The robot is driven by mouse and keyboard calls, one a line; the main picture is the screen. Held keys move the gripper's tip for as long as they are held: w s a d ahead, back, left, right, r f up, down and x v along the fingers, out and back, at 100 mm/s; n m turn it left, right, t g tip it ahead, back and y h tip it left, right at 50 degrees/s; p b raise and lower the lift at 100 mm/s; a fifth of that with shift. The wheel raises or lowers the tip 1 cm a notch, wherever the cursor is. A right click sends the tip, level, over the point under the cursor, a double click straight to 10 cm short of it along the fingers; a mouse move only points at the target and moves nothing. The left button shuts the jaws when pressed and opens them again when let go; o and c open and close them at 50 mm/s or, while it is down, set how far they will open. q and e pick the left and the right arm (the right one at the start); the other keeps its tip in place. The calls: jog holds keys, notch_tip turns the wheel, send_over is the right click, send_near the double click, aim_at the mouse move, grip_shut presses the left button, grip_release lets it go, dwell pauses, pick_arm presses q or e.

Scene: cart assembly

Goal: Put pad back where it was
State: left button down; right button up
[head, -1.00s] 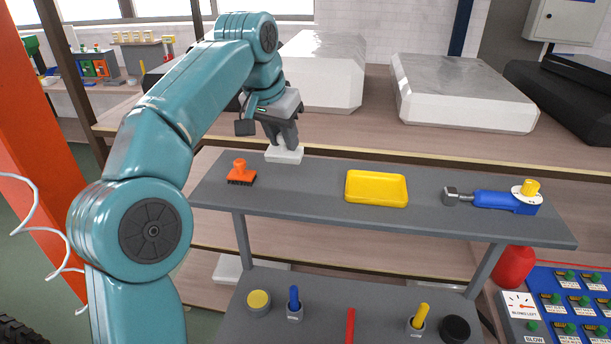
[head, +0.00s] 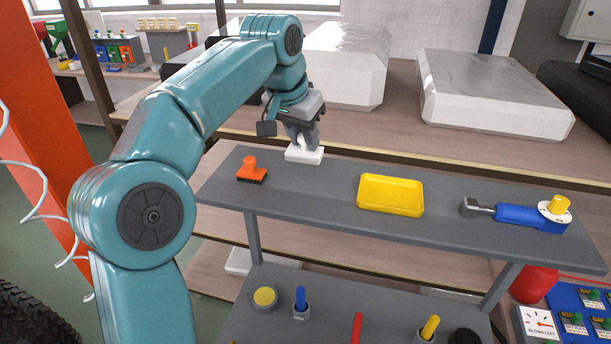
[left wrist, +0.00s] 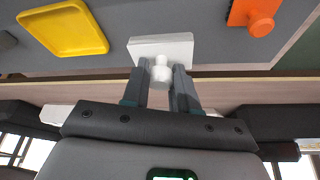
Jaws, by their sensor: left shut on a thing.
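The white pad (head: 305,156) is a flat block with a round knob on top. It is at the back left part of the cart's grey top shelf (head: 330,190), at or just above its surface; I cannot tell if it touches. My left gripper (head: 304,143) is shut on the pad's knob from above. In the left wrist view the white pad (left wrist: 160,48) shows with its knob between the fingers (left wrist: 161,80). My right gripper is not in view.
An orange brush (head: 251,171) lies left of the pad. A yellow tray (head: 391,195) lies to its right, and a blue tool (head: 520,214) at the right end. Bare shelf lies between pad and tray. White boxes (head: 490,92) stand on the rack behind.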

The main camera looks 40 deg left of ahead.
aim_at(299, 161)
pick_arm(q)
notch_tip(299, 161, down, 7)
jog(key=shift+d+f, duration=0.1)
jog(key=shift+s, duration=0.3)
jog(key=c, duration=0.9)
grip_release()
jog(key=shift+w+f, duration=0.15)
jog(key=shift+w, duration=0.15)
jog(key=shift+s, duration=0.15)
jog(key=shift+s, duration=0.1)
